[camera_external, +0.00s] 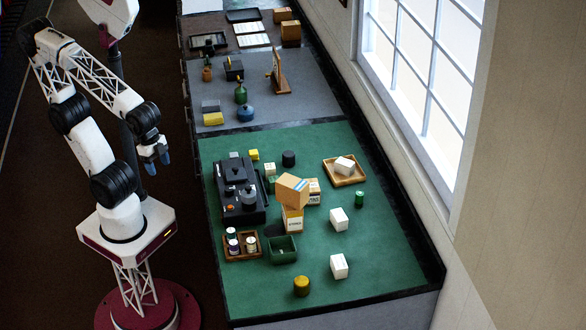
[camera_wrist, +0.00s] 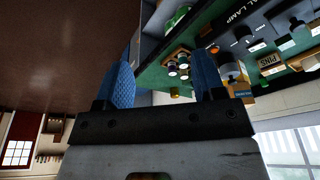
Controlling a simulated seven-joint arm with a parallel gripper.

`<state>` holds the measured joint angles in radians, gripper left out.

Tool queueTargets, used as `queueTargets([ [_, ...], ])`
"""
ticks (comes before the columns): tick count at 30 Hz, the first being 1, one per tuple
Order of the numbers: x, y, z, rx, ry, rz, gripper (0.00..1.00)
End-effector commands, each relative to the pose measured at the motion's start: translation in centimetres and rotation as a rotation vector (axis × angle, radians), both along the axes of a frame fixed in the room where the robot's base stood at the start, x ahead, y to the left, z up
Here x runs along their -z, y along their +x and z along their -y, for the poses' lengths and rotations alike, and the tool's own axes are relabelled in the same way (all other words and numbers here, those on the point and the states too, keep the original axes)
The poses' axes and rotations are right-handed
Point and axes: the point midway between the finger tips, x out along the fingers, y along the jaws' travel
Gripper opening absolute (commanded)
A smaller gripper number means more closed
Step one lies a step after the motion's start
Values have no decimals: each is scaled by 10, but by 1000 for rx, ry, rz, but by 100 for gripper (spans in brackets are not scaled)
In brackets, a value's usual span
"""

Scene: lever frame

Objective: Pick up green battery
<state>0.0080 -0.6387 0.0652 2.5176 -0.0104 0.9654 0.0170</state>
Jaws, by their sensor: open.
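A small green cylinder (camera_external: 360,198), which looks like the green battery, stands upright on the right part of the green mat (camera_external: 300,290), below the wooden tray with a white box. I cannot pick it out in the wrist view. My gripper (camera_external: 157,163) hangs over the dark floor to the left of the table, well away from the cylinder. Its two blue fingers are apart with nothing between them, as the wrist view (camera_wrist: 165,75) also shows.
A black device (camera_external: 240,190), stacked cardboard boxes (camera_external: 291,190), a green bin (camera_external: 283,250) and a wooden rack (camera_external: 242,246) of small jars crowd the mat's left and middle. White boxes (camera_external: 339,219) and a yellow cylinder (camera_external: 301,286) stand nearby. A window wall borders the right.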

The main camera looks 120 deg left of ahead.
Motion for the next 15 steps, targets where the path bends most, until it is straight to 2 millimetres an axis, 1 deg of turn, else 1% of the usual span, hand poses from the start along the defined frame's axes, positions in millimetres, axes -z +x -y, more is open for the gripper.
queueTargets([
  [7,-43,0,0,1,0,2,63],
  [11,-46,12,-3,23,8,-6,63],
  [15,-55,27,-7,53,18,-10,63],
])
